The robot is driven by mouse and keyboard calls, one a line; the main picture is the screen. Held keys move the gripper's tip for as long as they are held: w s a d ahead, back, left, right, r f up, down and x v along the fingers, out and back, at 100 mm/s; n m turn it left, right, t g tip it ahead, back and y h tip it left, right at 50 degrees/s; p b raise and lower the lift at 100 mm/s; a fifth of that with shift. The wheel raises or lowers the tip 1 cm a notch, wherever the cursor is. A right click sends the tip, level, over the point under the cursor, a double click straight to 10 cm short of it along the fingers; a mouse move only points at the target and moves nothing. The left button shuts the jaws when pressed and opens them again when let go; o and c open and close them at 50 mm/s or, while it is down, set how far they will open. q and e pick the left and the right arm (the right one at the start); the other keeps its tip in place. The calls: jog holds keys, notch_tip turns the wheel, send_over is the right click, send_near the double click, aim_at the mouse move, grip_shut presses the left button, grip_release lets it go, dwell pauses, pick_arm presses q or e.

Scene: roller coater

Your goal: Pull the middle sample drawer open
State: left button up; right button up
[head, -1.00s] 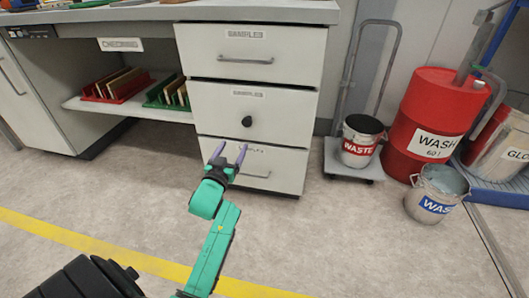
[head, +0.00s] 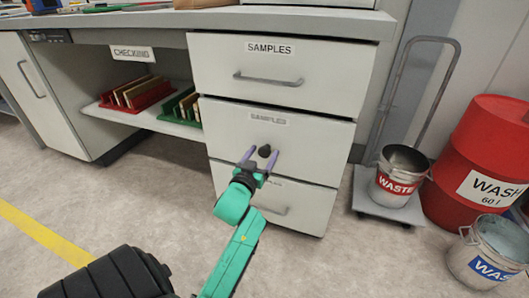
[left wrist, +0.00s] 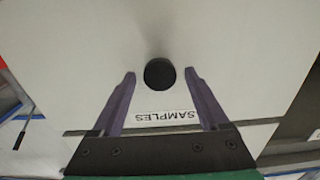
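The middle sample drawer (head: 322,135) has a pale front with a SAMPLES label and a round black knob (head: 264,150). Its front looks flush with the drawers above and below. My left gripper (head: 261,156) is open, with its purple fingers pointing at the drawer front. In the left wrist view the knob (left wrist: 160,74) shows between the two open fingertips, with a gap on each side. The label (left wrist: 168,115) appears upside down there. I cannot tell how deep the fingers reach along the knob. My right gripper is not in view.
The top drawer (head: 330,72) and lower drawer (head: 310,205) have bar handles. A shelf to the left holds a red rack (head: 150,98) and a green rack (head: 170,108). A waste bucket (head: 395,185) on a trolley and a red drum (head: 490,150) stand right. Floor in front is mostly clear.

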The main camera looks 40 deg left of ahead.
pick_arm(q)
grip_shut()
dwell(1.3)
